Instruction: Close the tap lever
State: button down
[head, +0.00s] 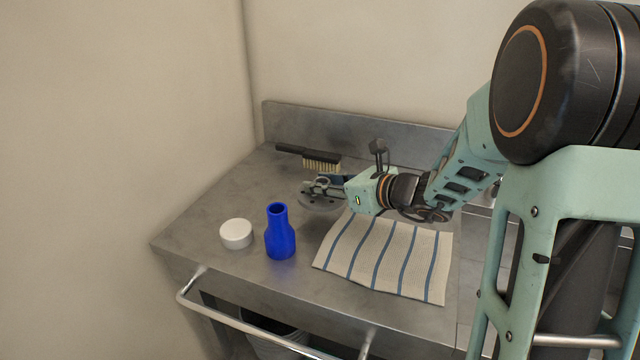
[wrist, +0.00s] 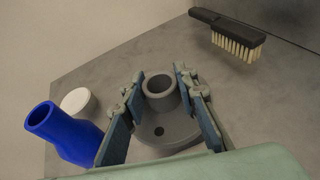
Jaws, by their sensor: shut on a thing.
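No tap lever can be made out clearly in either view; my arm covers part of the counter's right side in the head view. My gripper (head: 320,186) is over the back of the counter. In the wrist view, the gripper (wrist: 161,82) has its two fingers on either side of the upright collar of a grey round flange (wrist: 172,134) and is shut on it. The flange's wide disc (head: 318,204) shows below the fingers in the head view, at or close to the counter top.
A blue bottle-shaped reducer (head: 280,238) and a white round cap (head: 236,234) stand front left on the metal counter (head: 205,215). A black brush (head: 318,161) lies behind the gripper. A striped cloth (head: 390,258) lies front right. A rail (head: 240,320) runs along the front.

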jog(key=s+r, duration=0.1)
jog(key=s+r+p, duration=0.1)
jog(key=r, duration=0.1)
jog(key=s+r+p, duration=0.1)
jog(key=shift+d+r, duration=0.3)
jog(key=shift+r, duration=0.05)
jog(key=s+d+r+p, duration=0.2)
jog(key=s+r+p, duration=0.1)
jog(key=s, duration=0.6)
jog(key=n+g+y, duration=0.2)
send_near(325, 200)
jog(key=d+f, duration=0.1)
jog(key=s+d+f, duration=0.1)
jog(key=d, duration=0.1)
jog(key=shift+d+f, duration=0.3)
jog(key=shift+f, duration=0.1)
notch_tip(325, 200, up, 10)
jog(key=p, duration=1.5)
jog(key=shift+p, duration=0.4)
